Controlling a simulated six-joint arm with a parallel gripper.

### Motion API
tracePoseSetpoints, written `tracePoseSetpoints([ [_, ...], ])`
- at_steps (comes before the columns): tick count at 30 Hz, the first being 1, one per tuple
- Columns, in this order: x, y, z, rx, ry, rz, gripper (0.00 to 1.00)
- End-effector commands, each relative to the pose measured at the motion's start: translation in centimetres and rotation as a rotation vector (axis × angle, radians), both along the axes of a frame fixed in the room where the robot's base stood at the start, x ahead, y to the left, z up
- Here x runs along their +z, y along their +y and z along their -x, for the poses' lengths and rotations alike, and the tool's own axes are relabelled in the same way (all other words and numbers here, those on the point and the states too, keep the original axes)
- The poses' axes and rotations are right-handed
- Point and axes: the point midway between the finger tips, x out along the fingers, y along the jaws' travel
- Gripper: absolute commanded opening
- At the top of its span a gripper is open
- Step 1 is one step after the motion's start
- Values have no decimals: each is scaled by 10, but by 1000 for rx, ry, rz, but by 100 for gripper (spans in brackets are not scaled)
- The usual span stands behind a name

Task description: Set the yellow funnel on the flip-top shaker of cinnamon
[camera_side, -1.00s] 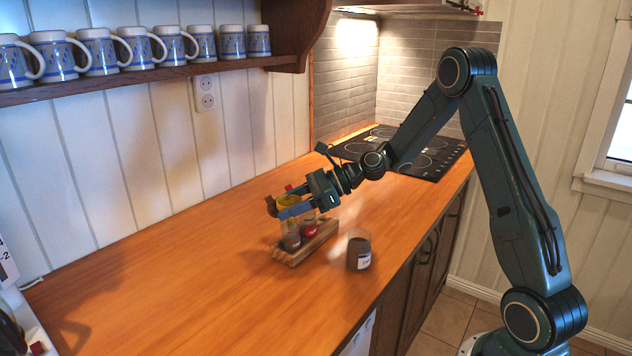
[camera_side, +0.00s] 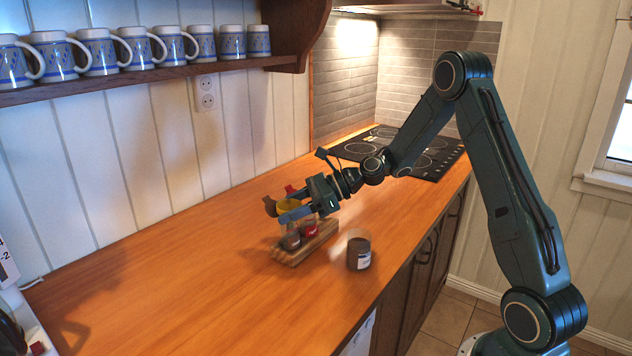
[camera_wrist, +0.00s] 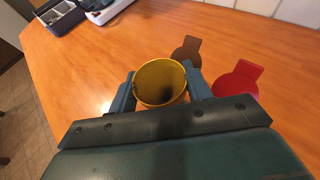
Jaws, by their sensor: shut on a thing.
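My gripper (camera_side: 287,212) is shut on the yellow funnel (camera_side: 289,205) above the wooden rack (camera_side: 292,258). In the wrist view the funnel (camera_wrist: 160,66) sits between the two fingers (camera_wrist: 160,88), its wide mouth facing the camera. Below are small shakers, one with dark contents (camera_side: 290,241) and one with red contents (camera_side: 309,228). A brown flip lid (camera_side: 270,206) and a red one (camera_side: 290,189) stand up beside the funnel; the wrist view shows the brown lid (camera_wrist: 187,52) and red lid (camera_wrist: 238,80). Which shaker holds cinnamon is unreadable. The funnel's lower end is hidden, so contact is unclear.
A clear jar with brown contents and a white label (camera_side: 359,251) stands on the counter right of the rack. The wooden counter (camera_side: 180,275) is free to the left. A black cooktop (camera_side: 432,158) lies behind. Mugs (camera_side: 160,47) line a wall shelf.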

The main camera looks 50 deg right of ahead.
Motion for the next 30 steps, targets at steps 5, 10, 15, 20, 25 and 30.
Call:
tracePoseSetpoints([
  [5,-8,0,2,0,20,1,28],
  [10,-8,0,3,0,24,1,28],
  [15,-4,0,3,0,24,1,28],
  [20,0,0,3,1,24,1,28],
  [25,5,0,2,0,18,1,28],
  [30,9,0,1,1,14,2,28],
])
